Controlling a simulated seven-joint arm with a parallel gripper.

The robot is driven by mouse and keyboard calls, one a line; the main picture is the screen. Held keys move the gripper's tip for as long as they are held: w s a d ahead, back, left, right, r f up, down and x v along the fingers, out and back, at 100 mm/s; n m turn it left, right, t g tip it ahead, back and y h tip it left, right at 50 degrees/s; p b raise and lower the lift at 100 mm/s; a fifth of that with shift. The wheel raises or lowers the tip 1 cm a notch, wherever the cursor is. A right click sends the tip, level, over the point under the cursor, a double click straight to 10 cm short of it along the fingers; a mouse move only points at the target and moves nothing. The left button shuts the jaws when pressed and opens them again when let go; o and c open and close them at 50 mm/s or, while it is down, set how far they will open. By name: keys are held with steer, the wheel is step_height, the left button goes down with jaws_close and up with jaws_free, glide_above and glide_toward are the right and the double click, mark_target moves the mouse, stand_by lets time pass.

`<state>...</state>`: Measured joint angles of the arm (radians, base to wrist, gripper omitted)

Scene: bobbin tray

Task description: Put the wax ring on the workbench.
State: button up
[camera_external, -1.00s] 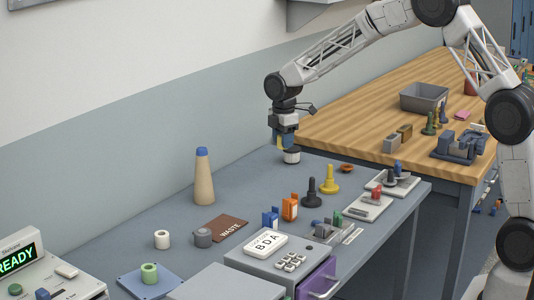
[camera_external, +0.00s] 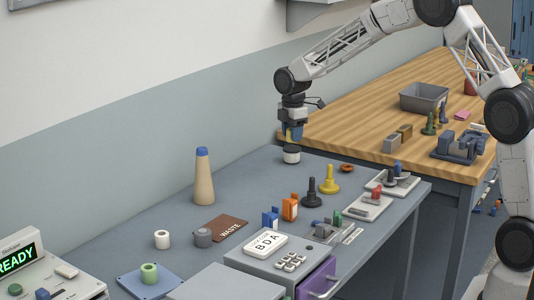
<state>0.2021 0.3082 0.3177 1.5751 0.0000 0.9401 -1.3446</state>
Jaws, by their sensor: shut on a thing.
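My gripper (camera_external: 291,140) is above the far end of the grey table (camera_external: 265,172), close to the front left corner of the wooden-topped bench (camera_external: 340,125). It is shut on a small round white thing with a darker edge (camera_external: 291,155), held upright below the fingers. I cannot tell for sure whether this is the wax ring. Its hole, if any, is hidden. A small orange-brown ring (camera_external: 346,168) lies on the grey table to the right of my gripper.
A tan cone with a blue top (camera_external: 204,178), yellow (camera_external: 329,182) and black (camera_external: 310,193) stemmed pieces and a brown WASTE mat (camera_external: 227,227) are on the grey table. The wooden bench holds a grey bin (camera_external: 423,98) and a blue-grey fixture (camera_external: 460,147). Its near left area is clear.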

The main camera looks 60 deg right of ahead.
steer(key=s+d+r, duration=0.1)
steer(key=s+d, duration=0.1)
steer(key=d, duration=1.4)
steer(key=r, duration=0.2)
glide_above(356, 138)
steer(key=shift+w+f+n, duration=0.1)
steer(key=shift+n, duration=0.2)
steer(key=shift+f, duration=0.1)
steer(key=shift+f, duration=2.4)
steer(key=shift+f, duration=2.5)
steer(key=shift+f, duration=0.15)
steer(key=o, duration=0.9)
